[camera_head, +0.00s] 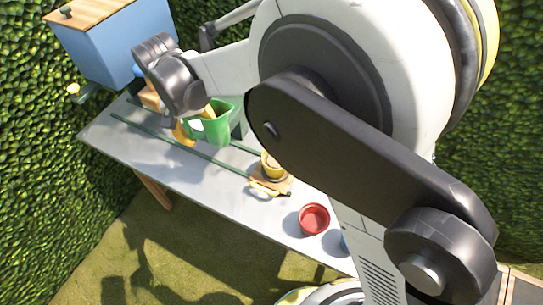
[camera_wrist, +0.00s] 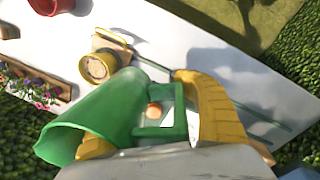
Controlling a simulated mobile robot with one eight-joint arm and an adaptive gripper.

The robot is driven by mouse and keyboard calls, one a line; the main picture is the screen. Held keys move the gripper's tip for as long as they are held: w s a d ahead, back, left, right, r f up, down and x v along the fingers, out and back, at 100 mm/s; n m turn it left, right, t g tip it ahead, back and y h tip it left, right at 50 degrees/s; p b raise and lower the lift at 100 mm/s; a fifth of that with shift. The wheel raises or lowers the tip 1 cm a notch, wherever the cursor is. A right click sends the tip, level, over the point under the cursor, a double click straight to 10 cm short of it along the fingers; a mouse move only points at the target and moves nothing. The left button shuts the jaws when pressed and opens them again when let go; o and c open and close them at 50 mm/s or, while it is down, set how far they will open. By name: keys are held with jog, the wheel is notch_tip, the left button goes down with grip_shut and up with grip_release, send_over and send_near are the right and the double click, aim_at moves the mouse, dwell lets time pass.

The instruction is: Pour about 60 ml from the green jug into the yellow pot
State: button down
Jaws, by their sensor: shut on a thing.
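My gripper (camera_head: 197,120) is shut on the green jug (camera_head: 215,125), with yellow fingers around its handle side. The wrist view shows the green jug (camera_wrist: 95,115) with its wide mouth toward the lower left, and the gripper (camera_wrist: 160,125) at its handle. The jug is over the table, to the left of the yellow pot in the head view. The yellow pot (camera_head: 272,168) stands on a small wooden board; it also shows in the wrist view (camera_wrist: 98,67), apart from the jug.
A red pot (camera_head: 314,219) stands right of the yellow pot on the grey table (camera_head: 225,185). A thin green rod (camera_head: 170,142) lies along the table. A blue box (camera_head: 115,45) is at the back left. Flowers in a planter (camera_wrist: 38,88) show in the wrist view. Hedges border the area.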

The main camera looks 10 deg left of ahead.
aim_at(211, 126)
jog(key=shift+r, duration=0.1)
dwell(0.3)
jog(key=shift+d+r+g+y+p, duration=0.15)
jog(key=shift+r+g+y+p, duration=0.15)
jog(key=shift+r+y+p, duration=0.5)
jog(key=shift+w+d+f+y+b, duration=0.15)
jog(key=shift+f+y+b, duration=0.2)
jog(key=shift+y, duration=0.2)
jog(key=shift+s+d+f+y+b, duration=0.1)
jog(key=shift+f+y+b, duration=0.2)
jog(key=shift+y, duration=0.25)
jog(key=shift+w+d+r+g+y, duration=0.1)
jog(key=shift+d+r+g+y, duration=0.15)
jog(key=shift+r+y, duration=0.2)
jog(key=shift+w+d+r+g+y, duration=0.1)
jog(key=shift+r+g+y, duration=0.15)
jog(key=shift+r+y, duration=0.15)
jog(key=shift+w+d+y, duration=0.15)
jog(key=shift+d+y, duration=0.4)
jog(key=shift+y, duration=0.4)
jog(key=shift+d+r+g+y+b, duration=0.1)
jog(key=shift+r+g+y+b, duration=0.2)
jog(key=shift+y+b, duration=0.35)
jog(key=shift+r+g+y+b, duration=0.3)
jog(key=shift+y+b, duration=0.2)
jog(key=shift+y, duration=0.25)
